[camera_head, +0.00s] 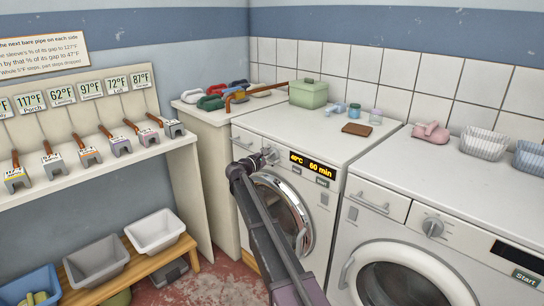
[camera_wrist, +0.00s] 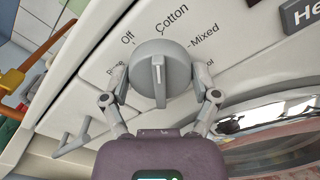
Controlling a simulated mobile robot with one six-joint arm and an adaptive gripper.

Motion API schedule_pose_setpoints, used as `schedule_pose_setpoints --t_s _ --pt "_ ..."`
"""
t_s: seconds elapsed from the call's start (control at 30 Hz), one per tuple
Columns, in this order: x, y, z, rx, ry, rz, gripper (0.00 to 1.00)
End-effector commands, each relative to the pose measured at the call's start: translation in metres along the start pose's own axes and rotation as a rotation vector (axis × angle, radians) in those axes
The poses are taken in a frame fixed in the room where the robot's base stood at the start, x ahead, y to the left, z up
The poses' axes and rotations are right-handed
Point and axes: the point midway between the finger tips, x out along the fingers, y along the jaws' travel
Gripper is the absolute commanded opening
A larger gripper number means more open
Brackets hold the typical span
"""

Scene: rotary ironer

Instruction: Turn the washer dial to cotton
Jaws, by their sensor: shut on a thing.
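The washer (camera_head: 330,190) is the left of two white front loaders in the head view. Its display (camera_head: 313,165) reads 40°C and 60 min. Its round grey dial (camera_head: 271,155) is partly hidden by my gripper (camera_head: 252,162). In the wrist view the dial (camera_wrist: 161,72) has a raised ridge, running nearly upright in the picture. The ridge's upper end lies between the "Off" and "Cotton" (camera_wrist: 172,20) labels; which mark it is set to is hard to tell. "Mixed" is to the right, and other labels are partly hidden. My gripper (camera_wrist: 158,98) is shut on the dial, one finger each side.
A second washer (camera_head: 440,240) with its own dial (camera_head: 432,228) stands at the right.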

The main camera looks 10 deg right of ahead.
Motion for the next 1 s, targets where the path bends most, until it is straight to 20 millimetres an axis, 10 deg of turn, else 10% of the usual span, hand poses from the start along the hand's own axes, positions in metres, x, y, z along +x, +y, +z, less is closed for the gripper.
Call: schedule_pose_setpoints --t_s 0.7,0.73,0.77,1.0 --pt "0.0026 0.0026 -0.0004 0.110 -0.001 0.006 0.30" --pt "0.0026 0.0026 -0.0004 0.110 -0.001 0.006 0.87" --pt "0.0026 0.0026 -0.0004 0.110 -0.001 0.006 0.96" --pt "0.0017 0.0012 0.0000 0.111 -0.001 0.003 1.00"
